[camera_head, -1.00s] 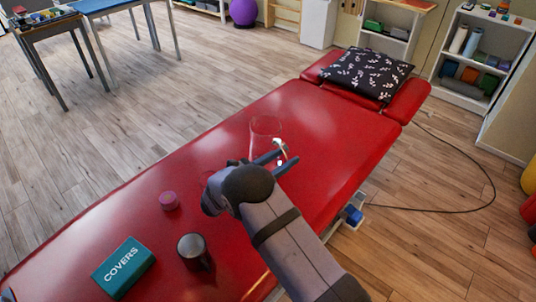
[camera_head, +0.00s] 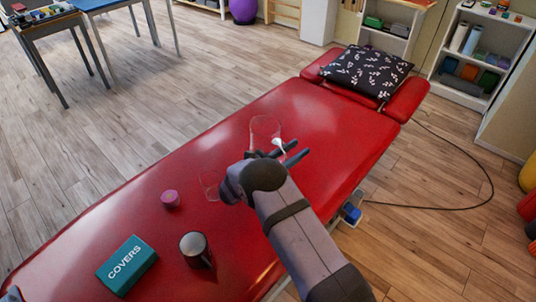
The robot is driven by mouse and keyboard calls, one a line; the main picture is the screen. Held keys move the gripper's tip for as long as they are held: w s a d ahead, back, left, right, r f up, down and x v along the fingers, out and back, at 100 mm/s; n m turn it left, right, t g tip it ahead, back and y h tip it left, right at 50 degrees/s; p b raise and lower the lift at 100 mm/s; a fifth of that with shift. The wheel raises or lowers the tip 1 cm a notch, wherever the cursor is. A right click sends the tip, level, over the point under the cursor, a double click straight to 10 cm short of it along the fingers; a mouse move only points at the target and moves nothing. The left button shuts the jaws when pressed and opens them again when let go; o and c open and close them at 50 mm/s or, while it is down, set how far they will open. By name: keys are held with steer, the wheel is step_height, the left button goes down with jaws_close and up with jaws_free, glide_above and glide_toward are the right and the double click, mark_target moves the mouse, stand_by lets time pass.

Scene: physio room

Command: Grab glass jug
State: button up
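The glass jug (camera_head: 264,130) is clear and stands on the red treatment table (camera_head: 316,118), towards its middle. A white part, maybe its handle, shows at its right side. My gripper (camera_head: 292,153) is at the near right side of the jug, with its dark fingers pointing right and apart from each other. The fingers look open, and nothing shows clearly between them. My wrist hides the jug's lower near side, so I cannot tell whether the fingers touch it. Another clear glass item (camera_head: 210,184) is partly hidden left of my wrist.
A black patterned pillow (camera_head: 366,71) lies at the far end. The table between jug and pillow is clear.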

jaws_close()
steer(key=shift+r, duration=0.15)
stand_by(0.9)
